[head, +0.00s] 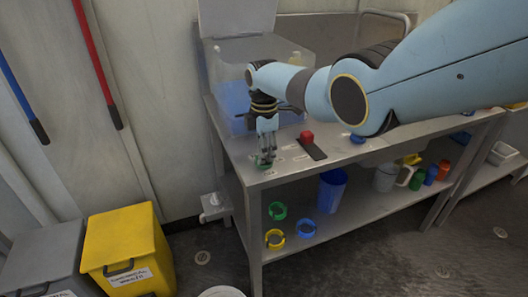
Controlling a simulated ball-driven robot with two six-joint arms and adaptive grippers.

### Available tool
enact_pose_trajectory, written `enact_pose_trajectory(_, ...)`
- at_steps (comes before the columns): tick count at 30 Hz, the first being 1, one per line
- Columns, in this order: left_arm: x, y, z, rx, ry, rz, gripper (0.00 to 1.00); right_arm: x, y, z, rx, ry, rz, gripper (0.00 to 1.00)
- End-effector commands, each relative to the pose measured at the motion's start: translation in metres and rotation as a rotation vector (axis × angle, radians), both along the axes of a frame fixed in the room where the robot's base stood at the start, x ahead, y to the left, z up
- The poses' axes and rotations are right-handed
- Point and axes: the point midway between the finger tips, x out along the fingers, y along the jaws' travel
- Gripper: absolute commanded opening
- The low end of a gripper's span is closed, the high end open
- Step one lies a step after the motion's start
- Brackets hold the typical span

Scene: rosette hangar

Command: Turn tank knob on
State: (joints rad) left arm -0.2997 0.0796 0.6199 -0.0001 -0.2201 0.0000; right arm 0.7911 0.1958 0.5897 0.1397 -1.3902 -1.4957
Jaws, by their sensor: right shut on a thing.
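My right gripper (266,157) reaches down over the near left corner of the metal table (345,155). It is shut on a small green thing (263,164), which looks like a knob at the table's edge. The fingers partly hide it, so I cannot tell how it is turned. Behind the gripper stands a clear tank (300,65) with blue contents (236,100) and a raised lid (237,17). My right arm hides part of the tank. My left gripper is not in view.
Green, yellow and blue rings (277,211), a blue cup (331,190) and bottles stand on the lower shelf. A yellow bin (125,248) and a grey bin (45,262) stand left.

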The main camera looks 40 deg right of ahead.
Motion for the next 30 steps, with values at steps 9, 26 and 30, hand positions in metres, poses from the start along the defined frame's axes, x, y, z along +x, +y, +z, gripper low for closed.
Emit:
enact_pose_trajectory(9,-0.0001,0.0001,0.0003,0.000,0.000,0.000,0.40,0.0016,0.0003,0.0015,0.001,-0.004,0.022,0.00)
enact_pose_trajectory(26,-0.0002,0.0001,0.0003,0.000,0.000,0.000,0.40,0.0007,0.0001,0.0006,0.001,-0.002,0.020,0.37)
enact_pose_trajectory(30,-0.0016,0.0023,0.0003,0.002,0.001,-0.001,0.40,0.0007,0.0000,0.0021,0.000,-0.002,0.020,0.37)
